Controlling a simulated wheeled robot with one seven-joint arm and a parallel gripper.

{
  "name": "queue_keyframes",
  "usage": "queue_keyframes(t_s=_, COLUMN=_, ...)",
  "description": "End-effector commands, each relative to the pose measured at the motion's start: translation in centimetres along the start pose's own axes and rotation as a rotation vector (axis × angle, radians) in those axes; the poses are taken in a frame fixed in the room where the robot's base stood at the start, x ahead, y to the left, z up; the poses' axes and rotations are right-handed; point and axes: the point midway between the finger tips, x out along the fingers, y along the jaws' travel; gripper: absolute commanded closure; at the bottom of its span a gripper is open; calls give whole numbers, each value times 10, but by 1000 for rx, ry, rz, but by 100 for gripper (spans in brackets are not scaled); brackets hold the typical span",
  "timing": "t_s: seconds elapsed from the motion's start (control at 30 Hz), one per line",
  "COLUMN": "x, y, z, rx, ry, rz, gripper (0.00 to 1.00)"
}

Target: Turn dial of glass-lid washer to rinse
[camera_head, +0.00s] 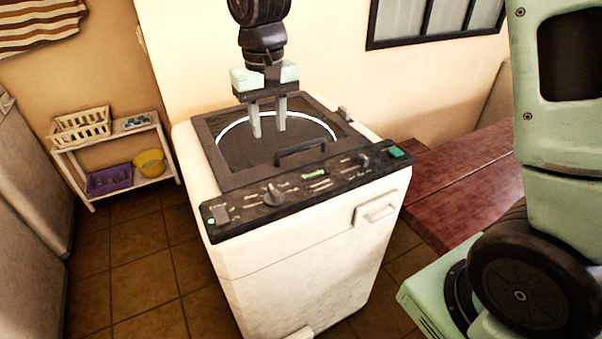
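The white glass-lid washer (300,270) stands in the middle of the head view. Its dark lid (215,150) is down, with a black handle (300,150) at its front edge. The black control panel (240,213) runs along the front top edge. A grey dial (273,194) sits left of the panel's middle, and a smaller knob (363,160) is toward its right end. The panel markings are too small to read. My gripper (268,132) points down over the lid, behind the panel and apart from both knobs. Its two fingers are apart with nothing between them.
A reddish wooden bench or table (465,180) stands close on the washer's right. A white shelf (105,140) on the left holds a cream basket (80,125), a purple tray (110,180) and a yellow bowl (150,162). Tiled floor (140,265) is free on the left.

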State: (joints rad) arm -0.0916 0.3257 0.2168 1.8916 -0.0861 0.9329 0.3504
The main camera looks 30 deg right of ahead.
Motion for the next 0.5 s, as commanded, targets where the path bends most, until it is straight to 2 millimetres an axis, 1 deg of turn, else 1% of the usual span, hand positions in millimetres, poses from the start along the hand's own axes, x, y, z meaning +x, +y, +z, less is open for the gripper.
queue_keyframes(t_s=0.17, x=19, y=0, z=1, rx=0, ry=-6, rz=2, gripper=65)
queue_keyframes(t_s=0.5, x=88, y=0, z=2, rx=-3, ry=-8, rz=1, gripper=65)
